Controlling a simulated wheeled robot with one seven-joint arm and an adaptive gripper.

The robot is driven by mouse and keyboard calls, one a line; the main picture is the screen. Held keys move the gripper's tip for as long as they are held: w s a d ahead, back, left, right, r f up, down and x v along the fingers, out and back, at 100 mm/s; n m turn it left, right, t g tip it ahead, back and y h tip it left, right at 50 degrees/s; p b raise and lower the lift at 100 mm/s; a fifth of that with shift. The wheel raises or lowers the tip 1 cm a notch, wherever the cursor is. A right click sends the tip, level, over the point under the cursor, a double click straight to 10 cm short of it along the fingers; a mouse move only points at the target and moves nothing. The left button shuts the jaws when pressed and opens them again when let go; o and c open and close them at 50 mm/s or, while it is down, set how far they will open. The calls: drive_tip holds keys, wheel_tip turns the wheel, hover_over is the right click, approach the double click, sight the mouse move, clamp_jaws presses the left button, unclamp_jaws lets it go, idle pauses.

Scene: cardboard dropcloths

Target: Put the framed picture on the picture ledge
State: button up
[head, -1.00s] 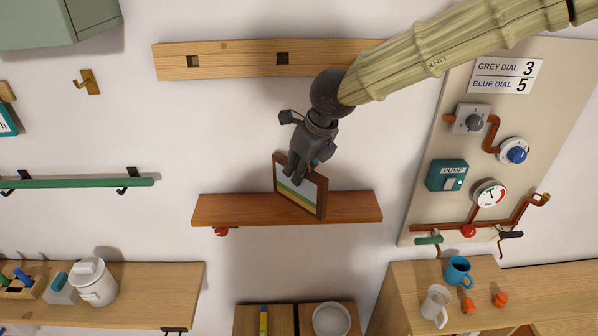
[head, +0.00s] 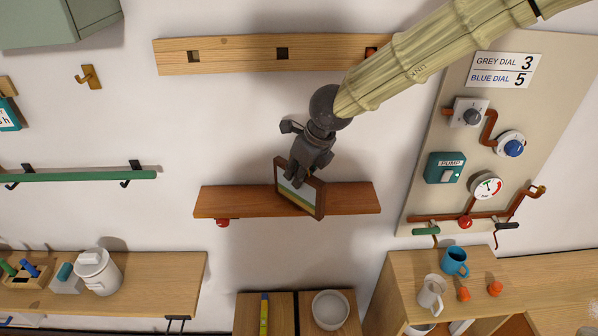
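The framed picture (head: 308,197), with a dark brown frame and a landscape of pale sky over green and tan bands, is at the middle of the picture ledge (head: 232,203). The ledge is a reddish-brown wooden shelf on the white wall. The picture is turned at an angle to the ledge, and its lower edge overlaps the ledge in the head view. I cannot tell whether it touches the ledge. My dark gripper (head: 297,181) comes from above, shut on the picture's upper part, with its fingers covering part of the picture's face.
A wooden rail (head: 235,55) with square holes is on the wall above. A panel with dials and pipes (head: 437,130) is to the right. Below are a cabinet with a white bowl (head: 330,310) and a counter with a white canister (head: 97,272). Both ends of the ledge are clear on top.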

drive_tip(key=o, duration=0.4)
drive_tip(key=shift+o, duration=0.2)
drive_tip(key=b+v, duration=0.3)
drive_tip(key=v, duration=0.9)
drive_tip(key=shift+r, duration=0.15)
